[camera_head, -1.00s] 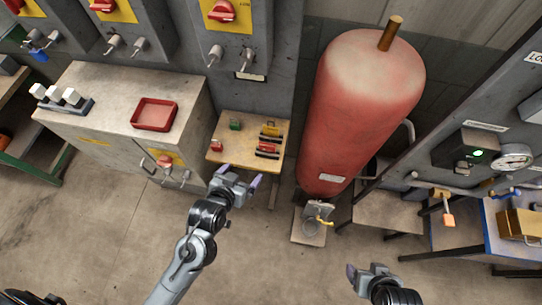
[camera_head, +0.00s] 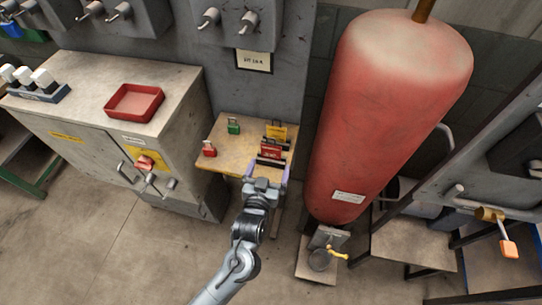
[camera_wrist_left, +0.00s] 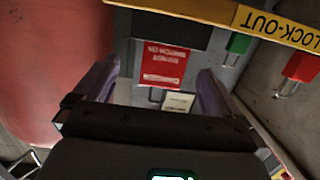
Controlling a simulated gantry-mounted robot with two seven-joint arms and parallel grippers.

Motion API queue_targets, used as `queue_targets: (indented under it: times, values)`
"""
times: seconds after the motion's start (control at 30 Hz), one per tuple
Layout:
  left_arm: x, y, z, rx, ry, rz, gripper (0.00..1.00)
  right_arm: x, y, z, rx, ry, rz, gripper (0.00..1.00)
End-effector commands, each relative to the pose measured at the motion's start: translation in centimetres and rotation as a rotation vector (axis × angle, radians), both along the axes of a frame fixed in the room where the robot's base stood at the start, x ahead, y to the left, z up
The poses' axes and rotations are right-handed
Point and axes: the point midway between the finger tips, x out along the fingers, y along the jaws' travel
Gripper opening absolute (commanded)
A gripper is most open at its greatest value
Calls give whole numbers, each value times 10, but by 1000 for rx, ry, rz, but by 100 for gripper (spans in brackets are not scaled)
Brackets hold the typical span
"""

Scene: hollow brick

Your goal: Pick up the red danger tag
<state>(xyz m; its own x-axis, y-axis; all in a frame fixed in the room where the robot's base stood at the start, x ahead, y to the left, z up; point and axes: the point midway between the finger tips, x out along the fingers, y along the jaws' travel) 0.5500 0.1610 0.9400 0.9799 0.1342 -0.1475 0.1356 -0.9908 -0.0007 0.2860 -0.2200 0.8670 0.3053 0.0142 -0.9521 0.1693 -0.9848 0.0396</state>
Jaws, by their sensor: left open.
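The red danger tag (camera_head: 270,150) is in a dark holder on the small wooden table in the head view. In the left wrist view the red tag (camera_wrist_left: 163,63) shows white lettering and appears between my fingers. My left gripper (camera_head: 266,172) is open, at the table's front edge just in front of the tag. Its purple fingers (camera_wrist_left: 155,85) stand on either side of the tag in the wrist view, with no visible grip on it. My right gripper is out of view.
A yellow tag (camera_head: 278,131) stands behind the red one. A green padlock (camera_head: 233,126) and a red padlock (camera_head: 209,149) are left on the table. A large red tank (camera_head: 385,110) stands close on the right. A cabinet with a red tray (camera_head: 134,102) is at left.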

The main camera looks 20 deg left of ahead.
Motion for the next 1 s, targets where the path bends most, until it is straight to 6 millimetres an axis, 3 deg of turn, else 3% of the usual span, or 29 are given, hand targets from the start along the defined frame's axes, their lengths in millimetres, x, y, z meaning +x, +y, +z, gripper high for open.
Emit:
queue_targets:
  times: [0.13,0.47,0.7,1.0]
  values:
    - [19,3,-3,0,0,0,98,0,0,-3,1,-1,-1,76]
    - [39,9,-6,0,1,0,98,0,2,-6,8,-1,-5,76]
    - [68,17,-9,0,1,-1,98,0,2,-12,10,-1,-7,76]
    - [78,19,-10,-2,3,-1,98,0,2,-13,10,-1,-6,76]
